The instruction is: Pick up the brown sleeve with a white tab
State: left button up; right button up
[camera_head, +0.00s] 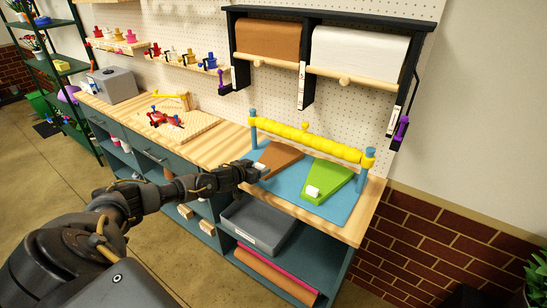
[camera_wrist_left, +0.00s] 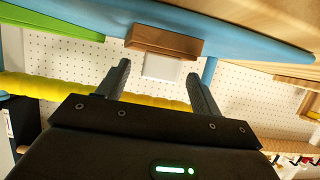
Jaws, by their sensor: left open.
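The brown sleeve (camera_head: 279,155) lies on the blue mat (camera_head: 327,208), its narrow end towards my left gripper. Its white tab (camera_head: 260,167) is at that end, partly hidden by the gripper in the head view. My left gripper (camera_head: 256,169) is open right at the tab. In the left wrist view, the brown sleeve (camera_wrist_left: 165,40) shows edge-on, with the white tab (camera_wrist_left: 162,68) between the spread fingers of the left gripper (camera_wrist_left: 158,75). I cannot tell whether the fingers touch it. My right gripper is out of view.
A green sleeve (camera_head: 328,180) with a white tab lies to the right on the mat. A yellow roller bar (camera_head: 312,139) on blue posts spans behind both sleeves. A grey tray (camera_head: 258,222) sits below the bench front. A wooden board (camera_head: 177,127) with red tools is further left.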

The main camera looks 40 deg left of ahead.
pick_arm(q)
jog(key=shift+x, duration=1.25)
jog(key=shift+c, duration=1)
jog(key=c, duration=0.8)
jog(key=shift+c, duration=0.2)
